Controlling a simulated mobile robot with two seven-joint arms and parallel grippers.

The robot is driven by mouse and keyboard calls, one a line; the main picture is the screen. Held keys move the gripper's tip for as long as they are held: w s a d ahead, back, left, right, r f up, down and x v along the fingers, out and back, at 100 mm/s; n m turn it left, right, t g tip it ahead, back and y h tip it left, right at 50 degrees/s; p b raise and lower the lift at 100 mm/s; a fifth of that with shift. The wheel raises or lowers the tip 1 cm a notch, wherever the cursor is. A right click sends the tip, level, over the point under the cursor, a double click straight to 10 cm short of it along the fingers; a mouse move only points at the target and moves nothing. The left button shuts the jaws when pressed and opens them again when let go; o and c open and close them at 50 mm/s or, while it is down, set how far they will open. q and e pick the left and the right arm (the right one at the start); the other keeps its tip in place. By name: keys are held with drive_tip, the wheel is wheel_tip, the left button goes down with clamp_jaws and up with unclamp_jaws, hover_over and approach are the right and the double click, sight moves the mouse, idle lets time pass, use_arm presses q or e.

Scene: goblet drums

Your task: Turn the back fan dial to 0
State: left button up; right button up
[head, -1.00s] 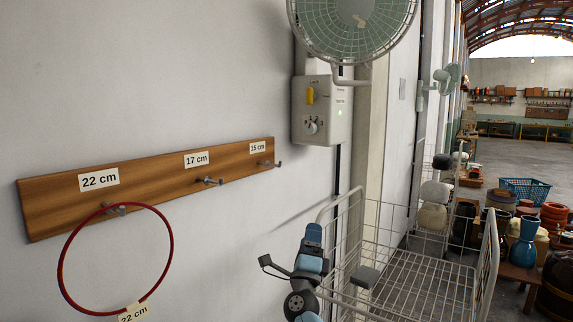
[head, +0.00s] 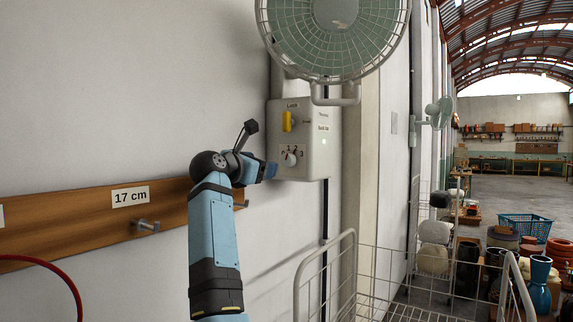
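A pale control box (head: 304,140) is fixed to the wall under the near fan (head: 335,38). Its round white dial (head: 290,157) sits low on the front, with small digits around it; its exact setting is too small to read. A yellow lever (head: 288,122) is above it, and a small green light glows at the right. My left arm rises from below, and its gripper (head: 263,160) is just left of the dial, seemingly close to the box. I cannot tell whether it touches, or how its fingers stand. My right gripper is out of view.
A wooden hook board (head: 85,225) runs along the wall behind my arm, with a red hoop (head: 60,280) at the lower left. A white wire cart (head: 350,275) stands below right of the box. A second fan (head: 438,112) hangs farther back.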

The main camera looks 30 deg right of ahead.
sight(286, 161)
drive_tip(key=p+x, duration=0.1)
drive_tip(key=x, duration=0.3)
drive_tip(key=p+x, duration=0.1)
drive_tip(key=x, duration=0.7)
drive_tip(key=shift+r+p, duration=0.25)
drive_tip(key=shift+p, duration=0.15)
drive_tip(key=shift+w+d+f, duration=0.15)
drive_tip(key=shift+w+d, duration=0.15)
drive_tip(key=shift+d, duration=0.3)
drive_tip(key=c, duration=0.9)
